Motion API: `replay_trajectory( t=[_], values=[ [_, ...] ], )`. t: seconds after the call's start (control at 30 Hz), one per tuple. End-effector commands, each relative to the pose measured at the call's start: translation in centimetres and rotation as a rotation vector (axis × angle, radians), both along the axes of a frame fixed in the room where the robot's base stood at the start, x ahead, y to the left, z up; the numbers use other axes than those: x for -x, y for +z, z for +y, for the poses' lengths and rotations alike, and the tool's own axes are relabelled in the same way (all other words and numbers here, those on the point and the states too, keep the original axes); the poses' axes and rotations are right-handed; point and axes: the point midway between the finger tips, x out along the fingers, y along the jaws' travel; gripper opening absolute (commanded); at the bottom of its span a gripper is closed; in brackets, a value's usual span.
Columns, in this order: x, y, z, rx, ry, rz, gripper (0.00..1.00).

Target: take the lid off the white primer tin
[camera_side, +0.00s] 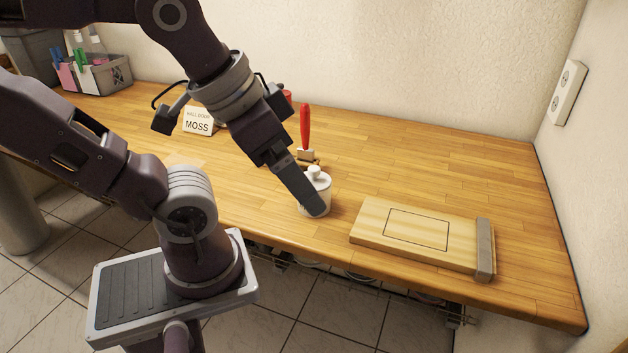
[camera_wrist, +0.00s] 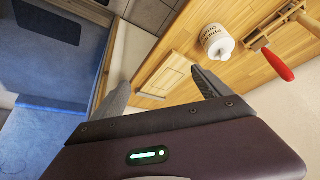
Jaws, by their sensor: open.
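The white primer tin (camera_side: 325,196) stands upright on the wooden worktop, with its knobbed lid (camera_side: 314,174) on top. In the side view my gripper (camera_side: 317,211) reaches down in front of the tin and hides part of its near side; whether they touch I cannot tell. In the wrist view my gripper (camera_wrist: 160,82) is open with nothing between its fingers. The tin also shows there (camera_wrist: 214,36), beyond the tip of the right-hand finger and outside the gap, with its lettering and the pale lid knob (camera_wrist: 226,46) visible.
A red-handled tool (camera_side: 305,125) stands close behind the tin. A wooden board (camera_side: 370,222) with a grey end strip lies to the right. A "MOSS" card (camera_side: 198,122) stands at left, and a grey caddy (camera_side: 112,75) in the far left corner. The worktop's back right is clear.

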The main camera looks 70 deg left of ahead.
Motion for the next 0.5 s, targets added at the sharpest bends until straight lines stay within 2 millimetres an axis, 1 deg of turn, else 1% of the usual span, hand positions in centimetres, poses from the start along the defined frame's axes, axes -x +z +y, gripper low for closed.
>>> replay_trajectory(
  t=[0.13,0.17,0.23,0.27,0.3,0.37,0.4,0.5],
  values=[
    [-0.4,0.1,0.3,-0.028,-0.031,0.012,0.87],
    [-0.8,0.1,0.6,-0.056,-0.065,0.026,0.87],
    [-2.2,0.1,1.9,-0.162,-0.210,0.084,0.87],
    [-3.1,0.0,2.7,-0.217,-0.298,0.119,0.87],
    [-4.2,-0.2,4.0,-0.291,-0.432,0.175,0.87],
    [-5.8,-0.7,6.1,-0.385,-0.650,0.259,0.87],
    [-6.8,-1.1,7.6,-0.432,-0.799,0.312,0.87],
    [-8.5,-2.5,11.2,-0.500,-1.139,0.415,0.87]
  ],
)
